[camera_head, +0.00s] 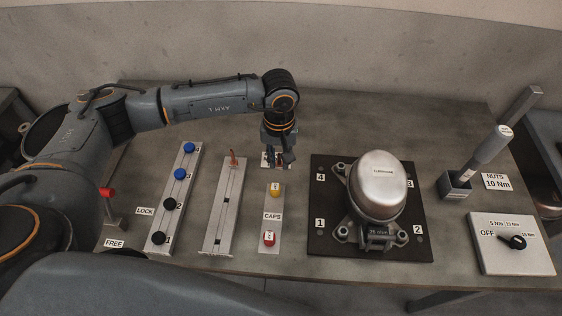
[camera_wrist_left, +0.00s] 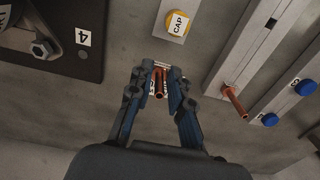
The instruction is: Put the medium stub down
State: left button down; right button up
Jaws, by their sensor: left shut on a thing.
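My left gripper (camera_head: 281,160) points down over the table, behind the caps strip. In the left wrist view its fingers (camera_wrist_left: 160,75) are closed around a short copper stub (camera_wrist_left: 159,86), the medium stub by the task's name. In the head view the fingers hide this stub. A white label (camera_wrist_left: 152,88) lies behind the stub and fingers, and its text is partly covered. I cannot tell whether the stub touches the table. My right gripper is not in view.
A metal rack (camera_head: 222,215) holds another copper stub (camera_head: 234,158) at its far end. The caps strip (camera_head: 271,230) has a yellow cap (camera_head: 275,189) and a red cap (camera_head: 269,238). A compressor (camera_head: 379,187) stands on a dark pallet (camera_head: 322,249) to the right. Bare table lies behind the pallet.

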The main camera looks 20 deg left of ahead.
aim_at(281, 161)
pick_arm(q)
jog(key=f+p, duration=0.2)
jog(key=f, duration=0.1)
jog(key=shift+w+d, duration=0.2)
jog(key=shift+f, duration=0.55)
jog(key=c, duration=1.2)
grip_release()
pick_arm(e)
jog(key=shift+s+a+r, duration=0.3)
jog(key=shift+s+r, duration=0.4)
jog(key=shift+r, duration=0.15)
